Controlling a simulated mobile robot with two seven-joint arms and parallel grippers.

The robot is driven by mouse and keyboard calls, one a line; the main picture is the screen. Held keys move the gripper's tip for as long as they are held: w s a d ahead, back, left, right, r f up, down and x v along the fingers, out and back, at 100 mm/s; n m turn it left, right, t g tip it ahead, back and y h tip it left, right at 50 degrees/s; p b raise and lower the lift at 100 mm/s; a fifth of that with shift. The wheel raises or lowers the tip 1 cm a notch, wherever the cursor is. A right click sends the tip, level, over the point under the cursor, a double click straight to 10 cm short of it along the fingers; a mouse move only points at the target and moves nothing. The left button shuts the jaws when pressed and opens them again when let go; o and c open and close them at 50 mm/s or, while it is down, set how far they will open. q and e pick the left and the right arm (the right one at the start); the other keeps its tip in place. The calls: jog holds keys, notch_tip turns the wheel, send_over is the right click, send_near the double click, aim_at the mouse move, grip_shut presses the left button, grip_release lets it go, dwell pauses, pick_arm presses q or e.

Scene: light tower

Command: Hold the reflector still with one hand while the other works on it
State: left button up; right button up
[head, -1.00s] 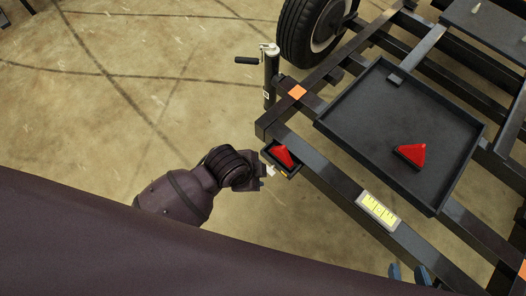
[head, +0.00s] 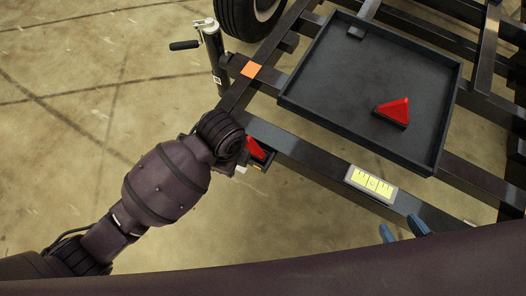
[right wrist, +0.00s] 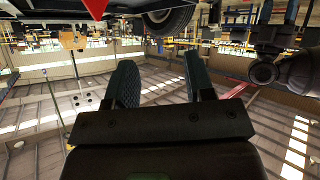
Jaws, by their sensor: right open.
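A red triangular reflector (head: 257,148) sits at a small dark bracket on the outer face of the frame's front beam. A second red reflector (head: 392,110) lies in the black tray (head: 345,107). My left arm reaches the bracket; its wrist hides most of the left gripper, so its jaws and any contact do not show. My right gripper (head: 403,230) shows two blue fingertips below the front beam, right of the bracket and apart from both reflectors. In the right wrist view the right gripper (right wrist: 160,70) is open and empty. A red tip (right wrist: 95,7) shows at that view's top edge; which reflector cannot be told.
An orange marker (head: 251,70) is at the frame corner. A jack with a crank (head: 212,55) stands beside it, with a wheel (head: 247,12) behind. Open concrete floor lies left.

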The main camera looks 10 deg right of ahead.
aim_at(255, 145)
jog(key=w+a+r+n+t+y, duration=0.1)
jog(key=w+a+r+n+y, duration=0.3)
jog(key=w+a+r+y, duration=0.35)
jog(key=w+a+r+n+y, duration=0.3)
jog(key=w+a+r+y, duration=0.1)
jog(key=w+a+y, duration=0.55)
jog(key=w+a+f+h, duration=0.1)
jog(key=w+f, duration=0.1)
jog(key=f, duration=0.7)
jog(key=w+a+f+g+h, duration=0.1)
jog(key=w+f, duration=0.1)
jog(key=f, duration=0.7)
jog(key=w+a+f+g+h, duration=0.1)
jog(key=w+f, duration=0.1)
jog(key=f, duration=0.7)
jog(key=shift+w+f+n, duration=0.15)
jog(key=shift+n, duration=0.25)
jog(key=shift+x, duration=3.45)
jog(key=shift+f, duration=0.15)
grip_shut()
